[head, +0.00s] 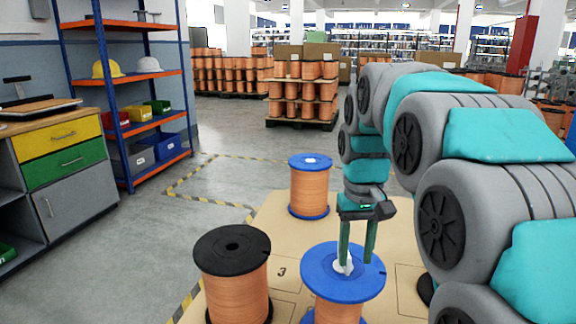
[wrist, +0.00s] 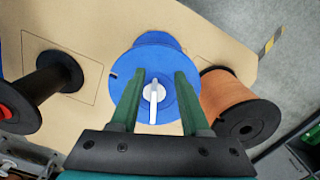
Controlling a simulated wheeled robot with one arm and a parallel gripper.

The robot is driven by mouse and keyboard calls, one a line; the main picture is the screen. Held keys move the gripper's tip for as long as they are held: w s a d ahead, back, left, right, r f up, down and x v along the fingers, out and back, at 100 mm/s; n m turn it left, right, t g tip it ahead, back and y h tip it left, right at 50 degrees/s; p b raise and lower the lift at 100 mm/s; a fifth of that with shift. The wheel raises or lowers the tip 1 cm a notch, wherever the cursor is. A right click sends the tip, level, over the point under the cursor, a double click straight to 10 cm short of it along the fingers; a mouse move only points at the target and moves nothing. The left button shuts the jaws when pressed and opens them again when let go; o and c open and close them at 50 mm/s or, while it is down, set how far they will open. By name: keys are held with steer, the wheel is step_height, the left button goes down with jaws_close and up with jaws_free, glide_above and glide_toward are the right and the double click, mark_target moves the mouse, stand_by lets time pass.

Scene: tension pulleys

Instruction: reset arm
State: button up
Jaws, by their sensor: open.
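My gripper (head: 357,262) points down at the middle of a blue-flanged spool (head: 318,284) with copper-coloured winding. Its two green fingers stand apart on either side of a white piece (head: 343,266) at the spool's centre. In the wrist view my open gripper (wrist: 161,77) shows the white piece (wrist: 154,95) upright between the fingers, with a gap on each side. The blue flange (wrist: 126,95) lies below the fingers. Whether the fingertips touch the flange I cannot tell.
A black-topped copper spool (head: 232,250) stands left of the blue one, and another blue spool (head: 309,185) stands behind. In the wrist view, an empty-looking black spool (wrist: 52,75) stands on the left. A shelf rack (head: 126,78) and workbench (head: 62,160) line the left. Open floor (head: 150,240) lies between.

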steer(key=s+f, duration=0.4)
steer(key=s, duration=0.5)
steer(key=s+f+g, duration=0.1)
steer(key=s+f, duration=0.4)
steer(key=s, duration=0.4)
steer(key=s+f, duration=0.4)
steer(key=s, duration=0.5)
steer(key=shift+s+f+m, duration=0.3)
steer(key=shift+f, duration=0.1)
